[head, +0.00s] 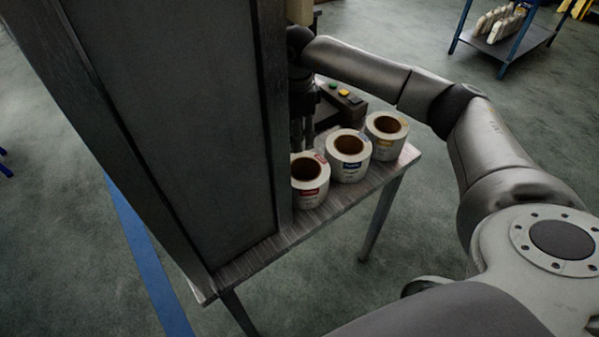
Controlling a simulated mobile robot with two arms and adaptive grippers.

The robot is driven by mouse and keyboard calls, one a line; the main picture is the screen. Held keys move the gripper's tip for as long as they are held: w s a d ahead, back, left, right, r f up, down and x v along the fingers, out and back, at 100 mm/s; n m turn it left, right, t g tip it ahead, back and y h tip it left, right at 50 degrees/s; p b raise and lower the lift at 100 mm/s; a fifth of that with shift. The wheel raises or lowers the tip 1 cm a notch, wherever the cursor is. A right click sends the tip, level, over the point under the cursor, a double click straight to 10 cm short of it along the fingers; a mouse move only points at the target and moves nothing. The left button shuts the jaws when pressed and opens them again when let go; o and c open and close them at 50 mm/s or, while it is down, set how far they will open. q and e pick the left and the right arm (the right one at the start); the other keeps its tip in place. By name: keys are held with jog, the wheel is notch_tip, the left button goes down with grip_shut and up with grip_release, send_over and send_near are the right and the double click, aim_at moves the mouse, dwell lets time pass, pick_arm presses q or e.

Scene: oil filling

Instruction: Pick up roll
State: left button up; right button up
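Three white rolls with brown cores stand in a slanting row on a small table (335,207). The near-left roll (312,198) has a red label, and the tall dark panel partly covers its left side. The middle roll (350,172) has a blue label. The far-right roll (388,150) has a yellow label. My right arm reaches in from the right, above and behind the rolls. My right gripper (303,125) points down behind the red-label roll, partly hidden by the panel and dark. Its fingers are not clear. My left gripper is out of view.
A tall dark panel (170,120) stands at the table's left and blocks the view behind it. A dark box with coloured buttons (343,95) sits behind the rolls. A blue-framed cart (505,45) stands far right. The floor right of the table is open.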

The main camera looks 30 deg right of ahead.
aim_at(298, 156)
jog(key=shift+s+f, duration=0.2)
jog(key=shift+f, duration=1.05)
jog(key=shift+w+f, duration=0.1)
jog(key=shift+f, duration=0.25)
notch_tip(298, 156, down, 5)
jog(key=p, duration=0.2)
jog(key=shift+p, duration=0.3)
jog(key=shift+f, duration=0.2)
jog(key=shift+c, duration=0.8)
jog(key=c, duration=1)
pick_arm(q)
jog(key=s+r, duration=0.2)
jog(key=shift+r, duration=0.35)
pick_arm(e)
jog(key=shift+r, duration=0.1)
